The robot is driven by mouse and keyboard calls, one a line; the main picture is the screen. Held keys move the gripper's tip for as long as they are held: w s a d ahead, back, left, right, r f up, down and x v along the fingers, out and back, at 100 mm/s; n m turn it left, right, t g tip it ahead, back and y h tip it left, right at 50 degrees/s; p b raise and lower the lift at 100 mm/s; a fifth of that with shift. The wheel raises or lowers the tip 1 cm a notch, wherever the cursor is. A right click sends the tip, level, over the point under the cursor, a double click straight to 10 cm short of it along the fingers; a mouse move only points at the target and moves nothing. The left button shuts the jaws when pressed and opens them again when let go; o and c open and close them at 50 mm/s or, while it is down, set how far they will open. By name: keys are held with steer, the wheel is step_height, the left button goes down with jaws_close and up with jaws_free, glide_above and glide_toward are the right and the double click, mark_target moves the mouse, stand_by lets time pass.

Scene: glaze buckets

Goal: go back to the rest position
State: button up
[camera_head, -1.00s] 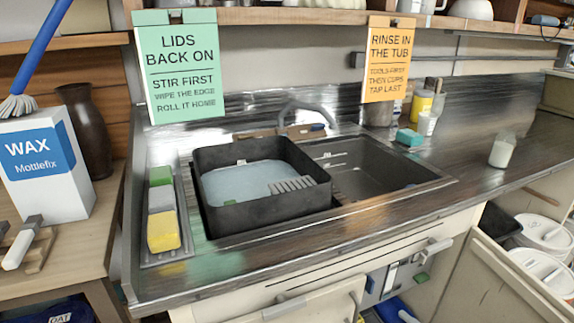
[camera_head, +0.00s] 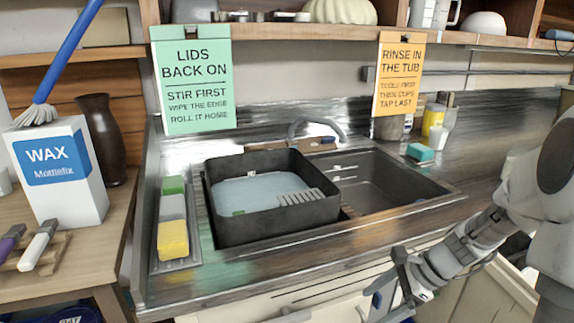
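My gripper (camera_head: 392,290) is at the lower right, in front of the cabinet below the counter's front edge. My arm comes in from the right edge. The fingers are small and partly turned away, so I cannot tell whether they are apart, and no held object is clear. The black tub (camera_head: 275,224) with pale water stands over the left part of the sink, apart from my gripper.
The steel counter (camera_head: 390,232) runs behind my gripper. An empty sink basin (camera_head: 385,180) is right of the tub. Sponges (camera_head: 173,240) sit in a tray at left. A wax box (camera_head: 62,205) stands on the wooden table. A teal sponge (camera_head: 420,152) lies behind the basin.

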steer(key=s+a+r+n+t+h, duration=0.2)
steer(key=s+a+r+n+h, duration=0.15)
steer(key=s+r+n, duration=0.55)
steer(key=s+a+r+n+t+h, duration=0.2)
steer(key=s+r+n+h, duration=0.25)
steer(key=r+n, duration=0.45)
step_height(320, 180, up, 14)
steer(key=n+y+p, duration=0.1)
steer(key=p, duration=1.4)
steer(key=shift+s+a, duration=0.15)
steer(key=shift+s, duration=0.2)
